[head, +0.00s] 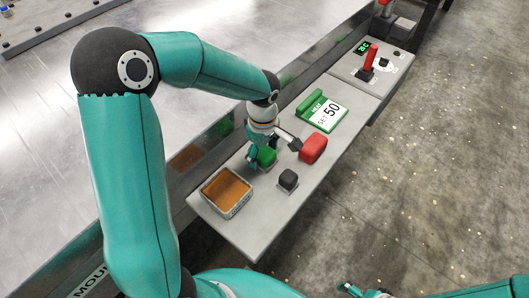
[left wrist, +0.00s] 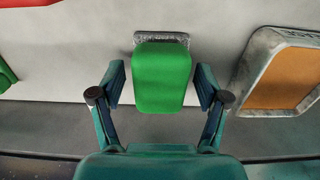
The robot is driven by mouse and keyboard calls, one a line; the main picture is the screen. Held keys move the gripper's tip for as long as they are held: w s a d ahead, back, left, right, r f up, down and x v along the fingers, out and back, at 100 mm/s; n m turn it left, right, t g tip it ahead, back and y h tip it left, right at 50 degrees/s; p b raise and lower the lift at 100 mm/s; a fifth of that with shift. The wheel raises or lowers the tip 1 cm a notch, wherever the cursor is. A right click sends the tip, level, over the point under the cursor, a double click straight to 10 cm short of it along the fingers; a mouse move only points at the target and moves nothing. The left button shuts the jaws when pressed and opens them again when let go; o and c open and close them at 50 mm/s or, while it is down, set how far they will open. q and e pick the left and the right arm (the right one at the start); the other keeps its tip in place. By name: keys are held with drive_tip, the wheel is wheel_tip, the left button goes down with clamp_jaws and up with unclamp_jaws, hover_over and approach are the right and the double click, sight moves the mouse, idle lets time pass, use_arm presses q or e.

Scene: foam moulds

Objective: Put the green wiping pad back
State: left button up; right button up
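The green wiping pad (head: 267,157) is on the grey shelf, partly hidden by my left gripper in the head view. In the left wrist view the green pad (left wrist: 162,78) lies between the two fingers, with a grey metal holder (left wrist: 160,37) showing at its far end. My left gripper (left wrist: 160,88) is open around the pad, with a narrow gap on each side. It comes down from above in the head view (head: 262,152). My right gripper (head: 366,292) is at the bottom edge of the head view, away from the shelf and cut off; its opening is unclear.
A metal tray with an orange-brown surface (head: 227,192) stands left of the pad. A green stand with a "SET 50" card (head: 323,111) and a red-handled lever (head: 369,58) are farther along.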

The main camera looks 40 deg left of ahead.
sight(263, 150)
use_arm(q)
drive_tip(key=shift+r, duration=0.15)
wheel_tip(263, 150, up, 12)
drive_tip(key=p, duration=0.1)
idle(0.6)
idle(0.4)
